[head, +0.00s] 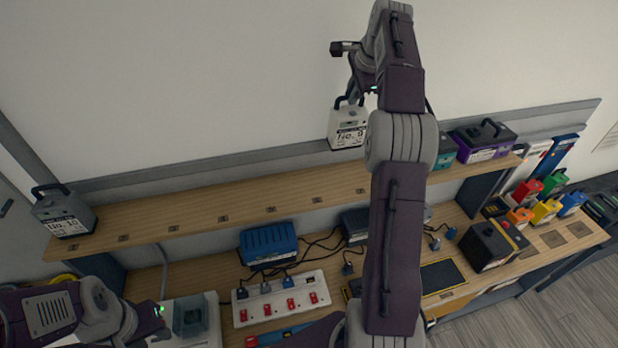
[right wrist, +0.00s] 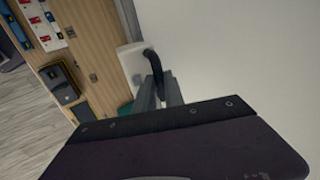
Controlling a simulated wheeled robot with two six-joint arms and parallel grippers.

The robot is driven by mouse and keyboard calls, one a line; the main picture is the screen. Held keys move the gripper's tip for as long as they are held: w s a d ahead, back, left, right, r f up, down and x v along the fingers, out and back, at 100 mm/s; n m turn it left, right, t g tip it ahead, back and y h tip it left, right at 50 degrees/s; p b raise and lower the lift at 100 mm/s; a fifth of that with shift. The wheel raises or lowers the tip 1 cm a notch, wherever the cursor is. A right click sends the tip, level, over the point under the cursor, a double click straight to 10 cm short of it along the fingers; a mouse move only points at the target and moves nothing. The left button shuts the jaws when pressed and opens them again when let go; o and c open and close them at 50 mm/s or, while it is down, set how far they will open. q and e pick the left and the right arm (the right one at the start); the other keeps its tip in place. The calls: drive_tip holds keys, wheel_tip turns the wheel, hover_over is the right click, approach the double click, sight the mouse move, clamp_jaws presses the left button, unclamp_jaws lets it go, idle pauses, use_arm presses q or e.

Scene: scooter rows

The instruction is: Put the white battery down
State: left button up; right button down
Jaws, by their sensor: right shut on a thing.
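The white battery (head: 347,127), with a black handle and a printed label, is upright in the head view in front of the wall, at the upper shelf's (head: 200,207) level. My right gripper (head: 353,97) is shut on its handle from above. In the right wrist view the fingers (right wrist: 160,92) close on the black handle, and part of the white battery (right wrist: 133,66) shows beyond. Whether its base touches the shelf is unclear. My left arm is at the lower left of the head view; its fingers cannot be made out clearly.
A grey battery (head: 64,212) stands at the shelf's left end. A purple-and-black case (head: 484,141) and a teal box (head: 445,151) stand at its right. The shelf between is bare. Below are a blue charger (head: 268,245) and a white power strip (head: 281,299) with plugs.

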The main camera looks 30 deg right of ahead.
drive_tip(key=shift+s+r, duration=0.2)
drive_tip(key=shift+r, duration=0.1)
drive_tip(key=shift+a+f, duration=0.1)
drive_tip(key=shift+s+a+f, duration=0.1)
drive_tip(key=shift+s+f, duration=0.2)
drive_tip(key=shift+f, duration=0.35)
drive_tip(key=s+a+r+g+b, duration=0.1)
drive_tip(key=s+a+b, duration=0.1)
drive_tip(key=s+a, duration=0.4)
drive_tip(key=shift+s+r+g, duration=0.3)
drive_tip(key=shift+s, duration=0.9)
